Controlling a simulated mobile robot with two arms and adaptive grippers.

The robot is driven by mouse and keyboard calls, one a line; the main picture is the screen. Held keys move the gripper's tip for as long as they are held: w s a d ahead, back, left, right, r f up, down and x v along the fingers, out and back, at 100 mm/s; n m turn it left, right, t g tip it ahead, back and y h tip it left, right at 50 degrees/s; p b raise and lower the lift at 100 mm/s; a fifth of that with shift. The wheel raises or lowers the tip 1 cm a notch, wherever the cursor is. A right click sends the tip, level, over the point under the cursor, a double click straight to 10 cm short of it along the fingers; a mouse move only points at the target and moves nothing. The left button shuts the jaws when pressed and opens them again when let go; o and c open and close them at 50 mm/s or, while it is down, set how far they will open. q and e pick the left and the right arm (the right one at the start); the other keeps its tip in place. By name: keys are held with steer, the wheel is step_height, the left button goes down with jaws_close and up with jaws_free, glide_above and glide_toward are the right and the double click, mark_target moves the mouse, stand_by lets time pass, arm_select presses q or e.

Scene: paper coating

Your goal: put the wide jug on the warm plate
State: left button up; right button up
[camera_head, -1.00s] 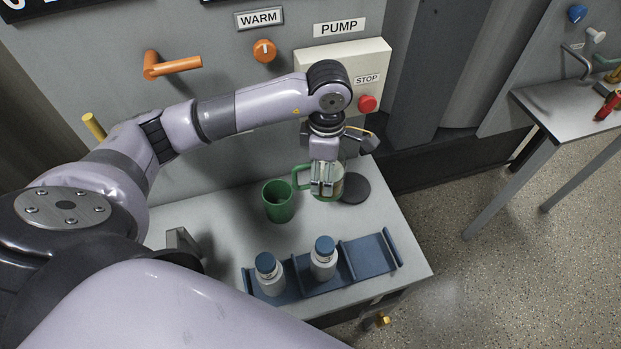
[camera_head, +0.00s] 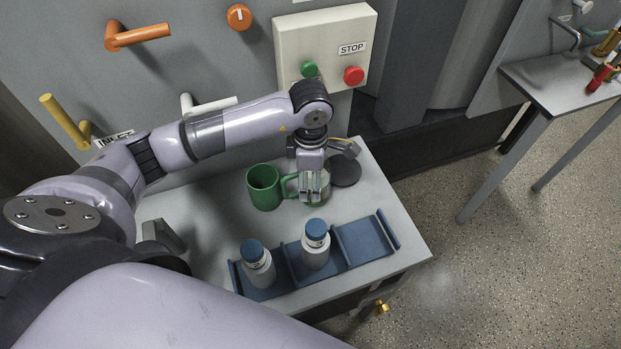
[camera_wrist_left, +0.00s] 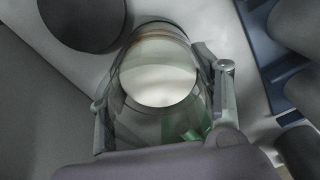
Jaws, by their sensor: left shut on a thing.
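The wide jug (camera_head: 320,198) is clear glass with a green handle; it sits in my left gripper (camera_head: 314,188), which hides much of it. In the left wrist view the jug's round body (camera_wrist_left: 160,75) fills the middle, with a finger of the gripper (camera_wrist_left: 165,105) on each side. I cannot tell whether its base touches the table. A dark round plate (camera_head: 344,170) lies on the table just behind and right of the jug, and the jug is beside it. The plate also shows at the top of the wrist view (camera_wrist_left: 83,20). My right gripper is not in view.
A green mug (camera_head: 264,188) stands just left of the jug. A blue rack (camera_head: 366,243) with two blue-capped bottles (camera_head: 257,264) (camera_head: 315,245) lies in front. The pump box (camera_head: 325,45) with a STOP button and an orange knob (camera_head: 238,17) are on the wall behind.

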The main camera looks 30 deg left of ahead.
arm_select(q)
steer(key=shift+f, duration=0.2)
steer(key=o, duration=1.3)
steer(key=shift+r, duration=0.1)
